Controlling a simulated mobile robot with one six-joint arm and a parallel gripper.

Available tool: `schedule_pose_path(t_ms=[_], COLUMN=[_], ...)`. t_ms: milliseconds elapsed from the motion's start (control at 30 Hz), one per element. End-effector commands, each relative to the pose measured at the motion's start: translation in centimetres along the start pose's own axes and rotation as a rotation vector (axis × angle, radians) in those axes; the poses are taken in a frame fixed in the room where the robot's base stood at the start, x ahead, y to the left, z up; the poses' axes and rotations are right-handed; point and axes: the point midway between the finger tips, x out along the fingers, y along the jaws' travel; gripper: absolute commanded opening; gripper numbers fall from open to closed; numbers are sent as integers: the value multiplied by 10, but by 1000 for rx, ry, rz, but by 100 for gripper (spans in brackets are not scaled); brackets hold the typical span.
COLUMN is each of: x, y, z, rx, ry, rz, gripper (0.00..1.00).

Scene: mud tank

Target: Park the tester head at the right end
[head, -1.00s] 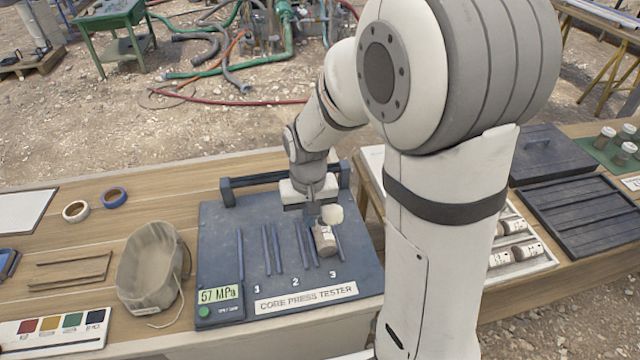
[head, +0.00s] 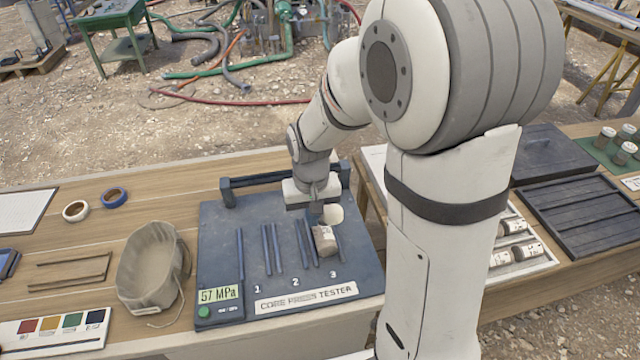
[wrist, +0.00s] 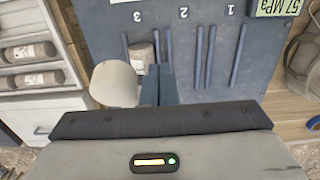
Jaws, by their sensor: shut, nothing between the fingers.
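The blue-grey core press tester (head: 225,262) stands on the bench, with bays marked 1, 2 and 3 between raised bars and a display reading 57 MPa. A pale rounded knob (head: 333,213), which may belong to the tester head, is above bay 3; it also shows in the wrist view (wrist: 114,84). A core (head: 324,241) lies in bay 3 below it. My gripper (head: 313,217) is shut and empty, directly left of the knob in the head view. Its fingers (wrist: 157,85) look very close to the knob; contact is unclear. The knob's mounting is hidden.
A crossbar (head: 270,180) runs along the tester's back. A beige bucket-like container (head: 150,268) stands at its left. A tray of cores (head: 510,262) and a dark slatted panel (head: 585,215) lie to the right, partly behind my arm.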

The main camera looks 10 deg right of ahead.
Motion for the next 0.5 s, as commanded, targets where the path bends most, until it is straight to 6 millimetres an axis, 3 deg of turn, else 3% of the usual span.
schedule_pose_path(t_ms=[500], x=[0], y=[27], z=[0], rx=[2], ry=[-1], rz=[0], gripper=[0])
